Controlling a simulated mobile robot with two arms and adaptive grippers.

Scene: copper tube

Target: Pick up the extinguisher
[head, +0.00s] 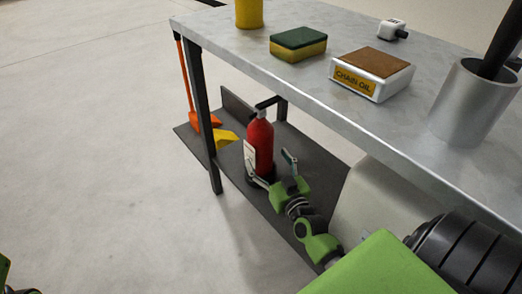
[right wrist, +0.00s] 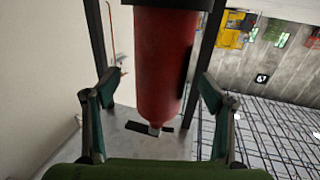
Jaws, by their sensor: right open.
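The red extinguisher (head: 262,143) with a black top stands upright on the dark lower shelf (head: 285,217) under the metal table. A white label shows on its left side. My right gripper (head: 272,171) is open at the near side of its lower body. In the right wrist view, the extinguisher (right wrist: 163,65) appears upside down, in line with the gap between the spread fingers of that gripper (right wrist: 155,98). I cannot tell whether either finger touches it.
The metal tabletop (head: 300,78) overhangs the shelf; a dark table leg (head: 202,120) stands left of the extinguisher. A yellow object (head: 225,138) and an orange tool (head: 193,118) are left of it. A sponge (head: 298,44), a chain oil box (head: 372,73) and a metal cup (head: 473,110) are on top.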

